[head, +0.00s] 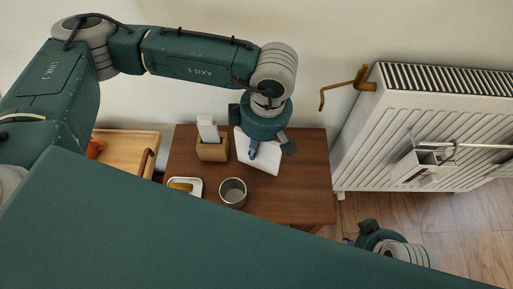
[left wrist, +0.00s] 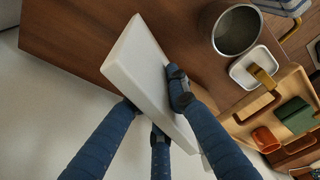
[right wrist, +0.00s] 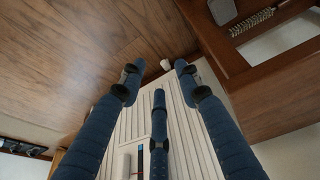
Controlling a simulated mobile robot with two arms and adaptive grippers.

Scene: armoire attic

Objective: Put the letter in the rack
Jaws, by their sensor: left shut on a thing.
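The letter (head: 262,161) is a thick white rectangle held over the brown table, just right of the rack. It also shows in the left wrist view (left wrist: 145,72), tilted between my left fingers. My left gripper (head: 254,152) is shut on it; its fingers (left wrist: 155,95) are on both sides of the letter. The rack (head: 212,151) is a small wooden holder on the table with a white card (head: 207,128) standing in it. My right gripper (head: 372,234) is low at the right, partly hidden by my body. Its fingers (right wrist: 160,80) are spread and empty.
A metal cup (head: 232,192) and a white dish with a brass piece (head: 184,186) stand in front of the rack. A wooden tray (head: 140,143) is at left. A white radiator (head: 440,110) and brass hook (head: 350,85) are right of the table (head: 305,175).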

